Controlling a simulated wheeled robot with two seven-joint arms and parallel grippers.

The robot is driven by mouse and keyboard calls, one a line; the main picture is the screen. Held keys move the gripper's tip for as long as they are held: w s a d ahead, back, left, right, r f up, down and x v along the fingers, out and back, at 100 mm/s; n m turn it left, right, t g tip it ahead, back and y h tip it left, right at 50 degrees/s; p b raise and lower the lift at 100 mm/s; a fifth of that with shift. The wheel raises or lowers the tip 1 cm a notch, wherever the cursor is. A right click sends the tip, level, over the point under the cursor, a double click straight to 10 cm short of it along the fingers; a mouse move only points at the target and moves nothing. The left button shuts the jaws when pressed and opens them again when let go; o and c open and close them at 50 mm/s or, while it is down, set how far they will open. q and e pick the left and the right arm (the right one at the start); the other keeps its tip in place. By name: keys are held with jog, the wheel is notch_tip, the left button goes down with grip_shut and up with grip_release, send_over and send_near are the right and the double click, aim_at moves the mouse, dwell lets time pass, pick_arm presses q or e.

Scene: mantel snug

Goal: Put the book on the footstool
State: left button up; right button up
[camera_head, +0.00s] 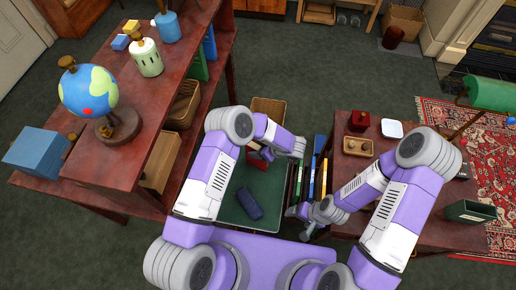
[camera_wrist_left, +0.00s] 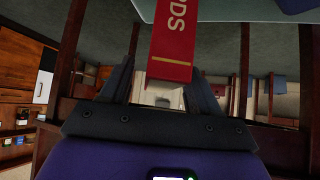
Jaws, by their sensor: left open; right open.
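A red book (camera_head: 256,161) lies at the far edge of the green-topped footstool (camera_head: 233,213), partly hidden by my left arm in the head view. In the left wrist view, the lettered red book (camera_wrist_left: 175,40) reaches between the spread fingers of my left gripper (camera_wrist_left: 166,82), with gaps at its sides. My left gripper also shows in the head view (camera_head: 266,151), beside the book. The footstool's pale edge (camera_wrist_left: 220,10) shows behind the book in the wrist view. My right gripper (camera_head: 297,212) is open and empty, low beside the upright books.
A dark blue case (camera_head: 249,203) lies on the footstool. Several upright books (camera_head: 318,177) stand between it and the right table (camera_head: 345,210). A left shelf table (camera_head: 138,170) carries a globe (camera_head: 90,90). A basket (camera_head: 268,108) stands behind the footstool.

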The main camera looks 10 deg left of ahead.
pick_arm(q)
jog(key=p+v, duration=0.3)
jog(key=v, duration=0.8)
jog(key=shift+d+r, duration=0.3)
jog(key=shift+s, duration=0.15)
